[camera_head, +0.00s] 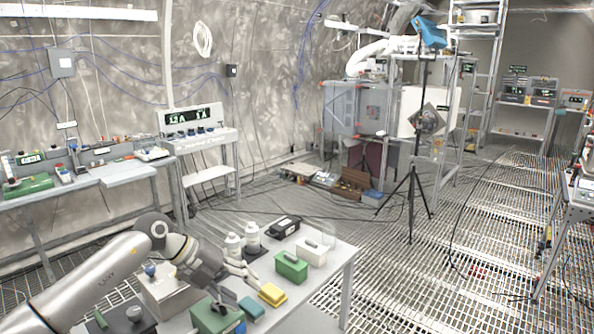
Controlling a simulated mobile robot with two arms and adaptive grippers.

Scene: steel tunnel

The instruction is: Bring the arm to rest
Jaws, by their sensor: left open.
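My left arm reaches in from the lower left over the white table (343,262). My left gripper (243,270) is open, its pale fingers pointing right. It hangs above the table's left part, just below two white bottles (233,247) in the picture and to the left of a yellow block (272,294). I see nothing between its fingers. My right gripper is not in view.
The table also holds green boxes (291,268), a white box (311,252), a black case (283,227) and a teal block (251,308). A tripod (411,190) stands on the grated floor beyond. A bench (120,170) runs along the left wall. Open floor lies right of the table.

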